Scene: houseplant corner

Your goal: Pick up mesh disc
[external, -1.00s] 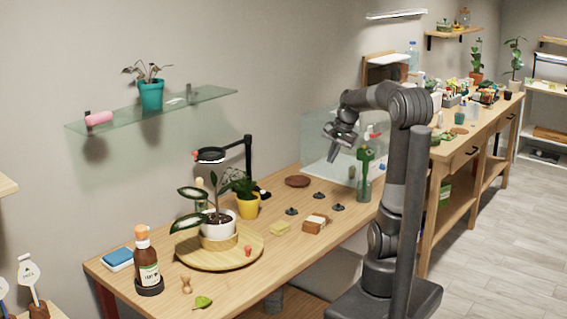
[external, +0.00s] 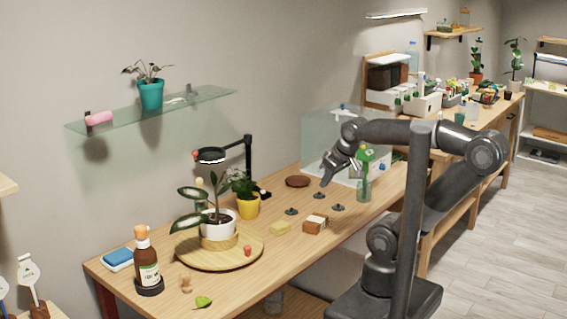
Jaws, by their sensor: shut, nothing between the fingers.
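Three small dark discs, each with a raised middle, lie on the wooden table: one at the back (external: 319,195), one at left (external: 291,211) and one at right (external: 338,207). They look like the mesh discs, but the mesh is too small to make out. My gripper (external: 324,183) points down just above the back disc and looks apart from it. It is shut and empty. A flat brown round piece (external: 298,181) lies behind and to the left of the gripper.
A green bottle (external: 364,175) stands close right of my gripper, with a glass tank (external: 325,130) behind. A brown block (external: 314,224) and a yellow sponge-like piece (external: 280,228) lie in front.

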